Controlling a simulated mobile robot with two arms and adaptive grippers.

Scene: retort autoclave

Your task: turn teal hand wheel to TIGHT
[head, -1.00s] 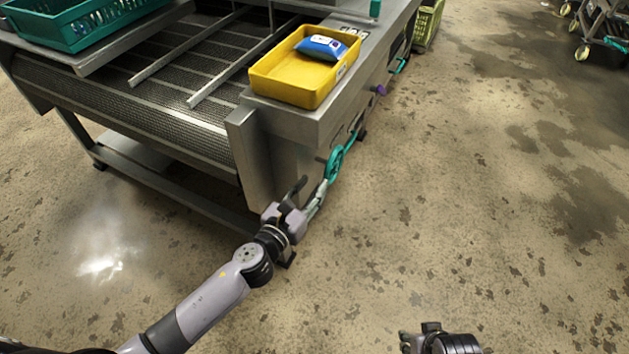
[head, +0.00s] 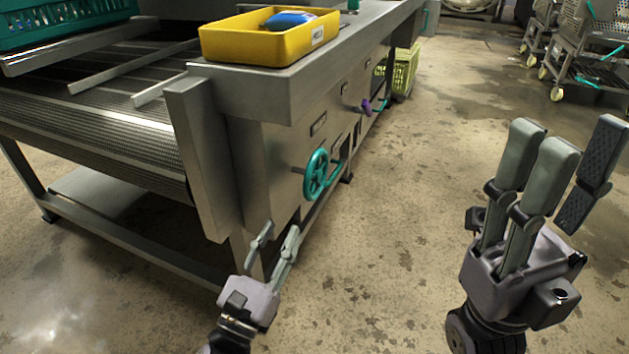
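The teal hand wheel (head: 316,174) is mounted on the side panel of the steel machine, below its top surface. A small label plate is on the panel above it; its text is too small to read. My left gripper (head: 272,247) is below and to the left of the wheel in the picture, its fingers apart, empty and not touching the wheel. My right gripper (head: 568,165) is raised at the right, fingers pointing up and spread wide, empty and well away from the wheel.
A yellow tray (head: 245,46) with a blue packet (head: 287,19) stands on the machine's top. A purple knob (head: 366,106) is farther along the panel. A green crate (head: 402,75) stands on the floor beyond. Wheeled racks (head: 575,50) are at the back right. The floor between is clear.

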